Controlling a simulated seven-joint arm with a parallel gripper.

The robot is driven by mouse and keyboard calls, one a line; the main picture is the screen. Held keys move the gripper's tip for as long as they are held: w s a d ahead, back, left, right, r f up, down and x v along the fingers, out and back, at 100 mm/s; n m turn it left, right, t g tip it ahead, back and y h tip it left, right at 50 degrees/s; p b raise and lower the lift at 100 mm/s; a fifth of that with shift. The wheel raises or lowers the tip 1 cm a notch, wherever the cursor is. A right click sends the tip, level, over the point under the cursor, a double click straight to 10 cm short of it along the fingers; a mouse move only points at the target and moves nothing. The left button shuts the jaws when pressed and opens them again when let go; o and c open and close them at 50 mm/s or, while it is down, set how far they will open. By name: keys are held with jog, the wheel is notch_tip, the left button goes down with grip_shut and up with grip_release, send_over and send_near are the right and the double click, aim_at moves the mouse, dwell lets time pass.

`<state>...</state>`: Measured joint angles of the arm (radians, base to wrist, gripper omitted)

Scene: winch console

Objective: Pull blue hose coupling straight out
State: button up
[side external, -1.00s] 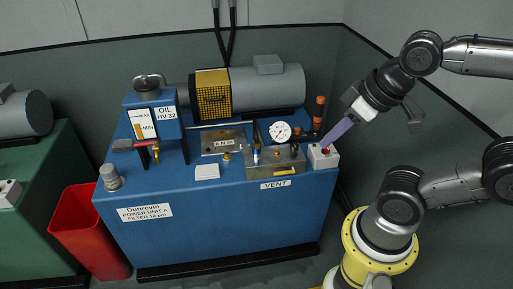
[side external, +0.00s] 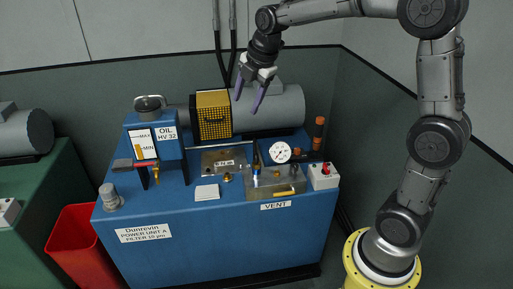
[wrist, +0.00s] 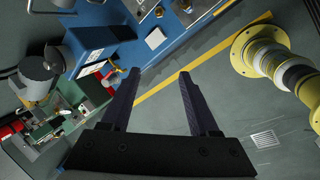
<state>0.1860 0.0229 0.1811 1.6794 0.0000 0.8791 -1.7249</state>
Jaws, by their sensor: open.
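The blue hose coupling (side external: 256,160) is small and stands upright on the metal valve block (side external: 275,184) at the front of the blue power unit. My gripper (side external: 246,106) is high above and behind it, in front of the grey motor in the side view. Its two purple fingers point down and are spread apart with nothing between them. The open fingers (wrist: 158,73) also show in the wrist view, over bare floor. I cannot make out the coupling in the wrist view.
A dial gauge (side external: 279,152) and capped brown posts (side external: 318,133) stand right of the coupling. The yellow guard (side external: 214,114) and motor (side external: 282,110) rise behind. A red bin (side external: 80,245) is at left.

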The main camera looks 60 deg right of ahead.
jog(key=w+d+f+n+g, duration=0.1)
jog(key=w+d+f, duration=0.2)
jog(key=f, duration=0.3)
jog(key=w+d+f+g, duration=0.1)
jog(key=w+d+f, duration=0.3)
jog(key=f, duration=0.2)
jog(key=g, duration=0.2)
send_over(256, 163)
jog(key=shift+m+y, duration=0.3)
jog(key=shift+y, duration=0.1)
jog(key=f, duration=1.3)
jog(key=shift+d, duration=0.2)
jog(key=shift+f, duration=3.3)
grip_shut()
